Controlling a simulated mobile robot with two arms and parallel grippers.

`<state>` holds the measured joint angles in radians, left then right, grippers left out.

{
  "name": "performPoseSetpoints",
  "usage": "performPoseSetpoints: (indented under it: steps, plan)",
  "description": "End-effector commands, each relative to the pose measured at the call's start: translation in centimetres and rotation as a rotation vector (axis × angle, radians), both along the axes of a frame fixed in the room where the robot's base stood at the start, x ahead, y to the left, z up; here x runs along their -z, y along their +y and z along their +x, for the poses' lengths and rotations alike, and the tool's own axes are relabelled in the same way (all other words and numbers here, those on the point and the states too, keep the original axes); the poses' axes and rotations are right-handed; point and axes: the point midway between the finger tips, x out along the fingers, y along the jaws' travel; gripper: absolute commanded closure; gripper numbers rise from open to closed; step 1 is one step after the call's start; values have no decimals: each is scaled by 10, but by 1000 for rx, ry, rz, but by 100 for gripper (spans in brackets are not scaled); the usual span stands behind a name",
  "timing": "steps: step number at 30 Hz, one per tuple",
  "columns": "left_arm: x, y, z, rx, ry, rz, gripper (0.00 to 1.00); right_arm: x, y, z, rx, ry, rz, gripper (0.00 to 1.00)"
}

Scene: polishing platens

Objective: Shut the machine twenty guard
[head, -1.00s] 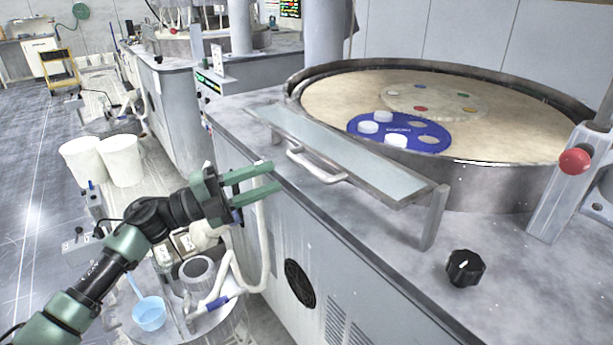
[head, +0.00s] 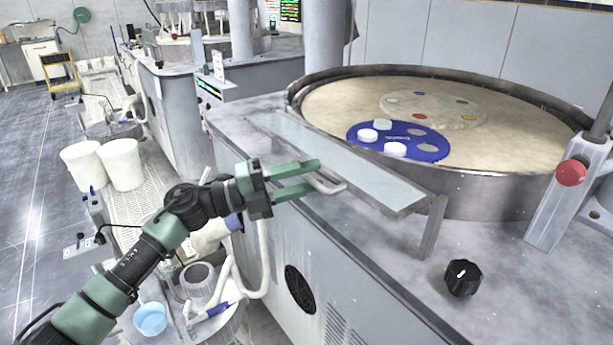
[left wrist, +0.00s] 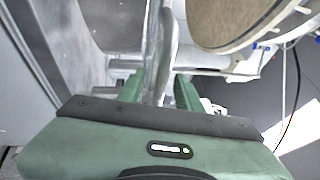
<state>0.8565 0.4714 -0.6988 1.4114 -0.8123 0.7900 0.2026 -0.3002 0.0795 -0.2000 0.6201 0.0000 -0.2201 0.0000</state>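The guard (head: 340,160) is a long glass panel in a metal frame, on short posts at the front edge of the machine top. It leans outward, nearly flat, in front of the round platen. Its pale bar handle (head: 331,188) is on the near long edge. My left gripper (head: 316,176) is at this handle with its fingers apart, one above and one below in the head view. In the left wrist view the handle (left wrist: 170,52) runs between the two separated green fingers (left wrist: 160,90). Whether a finger touches it I cannot tell. My right gripper is not in view.
The platen (head: 340,105) has a blue carrier (head: 380,150) with white discs on it. A black knob (head: 463,277) and a red button (head: 571,172) are on the right. White bins (head: 120,165) and a blue cup (head: 150,318) stand at left.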

Motion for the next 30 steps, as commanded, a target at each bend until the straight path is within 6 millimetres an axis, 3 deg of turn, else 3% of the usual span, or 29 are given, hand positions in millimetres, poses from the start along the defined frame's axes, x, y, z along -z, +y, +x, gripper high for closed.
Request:
performPoseSetpoints:
  steps: [1,5,30]
  plan:
    - [0,0,0,0,0,0,66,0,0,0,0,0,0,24]
    - [0,0,0,0,1,0,100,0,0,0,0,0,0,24]
    - [1,1,0,0,1,0,100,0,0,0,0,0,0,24]
